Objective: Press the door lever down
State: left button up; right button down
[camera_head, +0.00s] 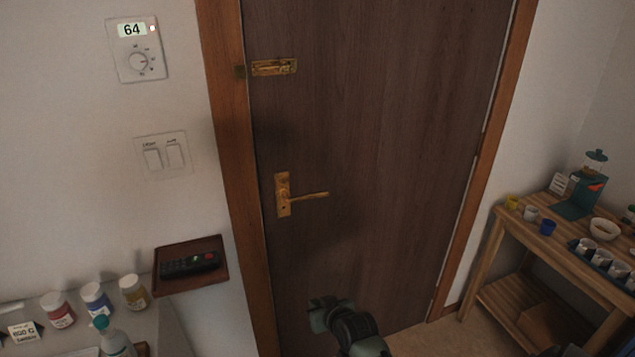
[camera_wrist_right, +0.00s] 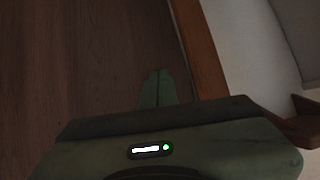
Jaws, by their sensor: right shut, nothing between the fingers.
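The brass door lever (camera_head: 309,195) sits on a brass plate on the left side of the dark brown door (camera_head: 385,130). Its handle points right and lies about level. My right gripper (camera_head: 320,307) is low in front of the door, below the lever and apart from it. In the right wrist view its fingers (camera_wrist_right: 157,88) are together with nothing between them, in front of the door and near its frame. The lever does not show in the right wrist view. My left gripper is not in view.
A brass bolt (camera_head: 274,67) is higher on the door. A small shelf (camera_head: 190,286) with a remote is on the wall at left, above a counter with jars. A wooden table (camera_head: 550,240) with cups and a coffee machine stands at right.

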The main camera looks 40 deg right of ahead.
jog(key=w+d+r+m+t+h+p, duration=0.1)
jog(key=w+d+r, duration=0.1)
jog(key=r, duration=0.7)
jog(key=w+d+r+t+p, duration=0.1)
jog(key=d+r+t, duration=0.1)
jog(key=r, duration=0.6)
notch_tip(320, 180, up, 14)
jog(key=t+h+p, duration=0.1)
jog(key=t+p, duration=0.1)
jog(key=p, duration=0.2)
send_over(318, 193)
jog(key=s+a, duration=0.1)
jog(key=s, duration=0.1)
jog(key=shift+m, duration=0.3)
jog(key=shift+s+a+f, duration=0.1)
jog(key=shift+a+f, duration=0.1)
jog(key=shift+f, duration=0.85)
jog(key=shift+s+a+f, duration=0.1)
jog(key=shift+a+f, duration=0.05)
jog(key=shift+f, duration=0.9)
